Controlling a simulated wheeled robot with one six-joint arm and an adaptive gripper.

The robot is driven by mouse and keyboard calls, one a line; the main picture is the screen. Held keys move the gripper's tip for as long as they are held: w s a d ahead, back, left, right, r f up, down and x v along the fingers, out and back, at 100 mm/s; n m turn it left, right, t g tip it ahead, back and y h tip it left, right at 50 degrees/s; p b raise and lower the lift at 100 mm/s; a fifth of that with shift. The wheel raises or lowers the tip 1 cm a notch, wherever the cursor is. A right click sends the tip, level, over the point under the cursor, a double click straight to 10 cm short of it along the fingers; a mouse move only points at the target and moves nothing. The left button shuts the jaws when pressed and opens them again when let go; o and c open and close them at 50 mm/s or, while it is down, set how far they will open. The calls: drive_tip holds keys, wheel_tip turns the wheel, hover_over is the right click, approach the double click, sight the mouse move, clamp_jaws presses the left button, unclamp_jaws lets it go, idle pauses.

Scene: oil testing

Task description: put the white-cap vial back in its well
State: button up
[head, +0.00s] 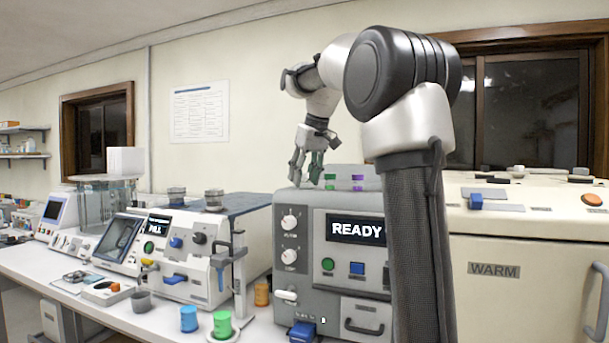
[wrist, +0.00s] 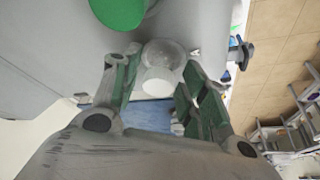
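The white-cap vial (wrist: 160,80) is between the two fingertips in the wrist view, with its cap toward me. In the head view my gripper (head: 308,180) points down at the left part of the top of the grey READY machine (head: 305,258). The vial is hard to make out there. The wells are hidden, so I cannot tell how deep the vial sits. A green-cap vial (head: 329,180) stands just right of my gripper, and its cap (wrist: 118,8) also shows in the wrist view.
A purple-cap vial (head: 358,182) stands further right on the machine top. The white WARM cabinet (head: 520,300) is at the right. Other white instruments (head: 180,250) stand on the bench to the left. Blue (head: 189,318) and green (head: 222,325) containers stand at the bench front.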

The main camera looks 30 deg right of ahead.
drive_tip(key=v, duration=1.2)
drive_tip(key=s+a+f, duration=0.3)
drive_tip(key=s+f, duration=1)
drive_tip(key=f, duration=0.3)
drive_tip(key=s+a+f, duration=0.4)
drive_tip(key=s+f, duration=0.9)
drive_tip(key=f, duration=0.3)
drive_tip(key=shift+a+m, duration=0.3)
drive_tip(key=shift+m, duration=0.1)
